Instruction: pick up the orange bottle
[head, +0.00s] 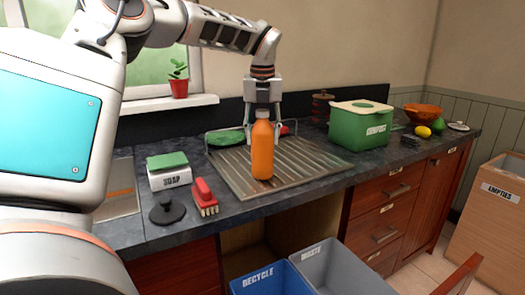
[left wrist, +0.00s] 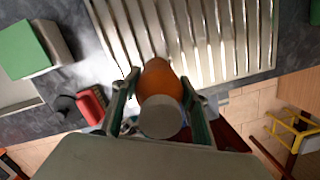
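The orange bottle (head: 262,152) stands upright on the ribbed metal drainboard in the head view, with a grey cap. In the left wrist view the bottle (left wrist: 160,75) is seen from above, its round cap nearest the camera. My left gripper (head: 263,116) points straight down over the bottle. Its two fingers are spread on either side of the cap, with a small gap showing. In the left wrist view the fingers (left wrist: 159,82) straddle the bottle. My right gripper is not in view.
The drainboard (head: 310,165) has a low rack at its back holding a green item. A red brush (head: 205,197), soap box (head: 169,177) and black stopper (head: 167,210) lie left. A green compost bin (head: 360,127) stands right. Recycle (head: 272,280) and waste bins (head: 335,270) are below.

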